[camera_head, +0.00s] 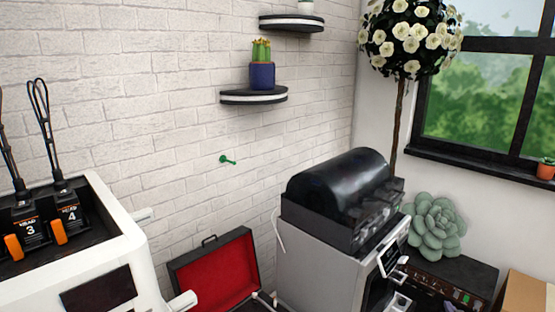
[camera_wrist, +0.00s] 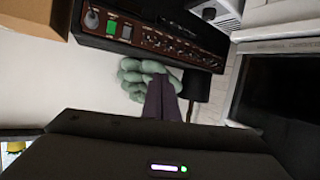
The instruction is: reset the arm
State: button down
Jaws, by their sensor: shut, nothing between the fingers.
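My gripper (camera_wrist: 162,98) shows in the wrist view as two dark purple fingers lying together, with nothing between them. They point at a pale green succulent-shaped thing (camera_wrist: 132,72) and overlap part of it in the picture. I cannot tell how far apart they are in depth. The arm is not clearly visible in the head view.
A black amplifier-like box (camera_head: 455,275) stands by the succulent-shaped thing (camera_head: 435,228), with a cardboard box (camera_head: 527,297) to its right. A domed black machine (camera_head: 340,190) tops a grey cabinet (camera_head: 318,268). An open red-lined case (camera_head: 218,272) and a white machine (camera_head: 122,240) stand left.

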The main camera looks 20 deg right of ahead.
jog(key=s+a+m+g+y, duration=0.1)
jog(key=s+a+g, duration=0.3)
jog(key=g, duration=0.1)
jog(key=s+a+r+n+g+y, duration=0.1)
jog(key=a+r+g+y, duration=0.1)
jog(key=a+r, duration=0.85)
jog(key=s+a+r+g+y, duration=0.1)
jog(key=a+r, duration=0.6)
jog(key=a, duration=0.7)
jog(key=a+r+n+g+y, duration=0.1)
jog(key=a+r+g+y, duration=0.1)
jog(key=a+r, duration=0.8)
jog(key=s+a+r+n+t, duration=0.1)
jog(key=s+a+r, duration=0.3)
jog(key=a, duration=0.8)
jog(key=s+a+r+n+t+y, duration=0.1)
jog(key=s+a+r, duration=0.4)
jog(key=a, duration=0.7)
jog(key=s+a+r+n+t+y, duration=0.1)
jog(key=s+a+r+n+t, duration=0.1)
jog(key=s+a+r, duration=0.3)
jog(key=a+r+n, duration=0.1)
jog(key=a+r, duration=0.2)
jog(key=a, duration=0.4)
jog(key=shift+a+n, duration=0.2)
jog(key=shift+n, duration=0.2)
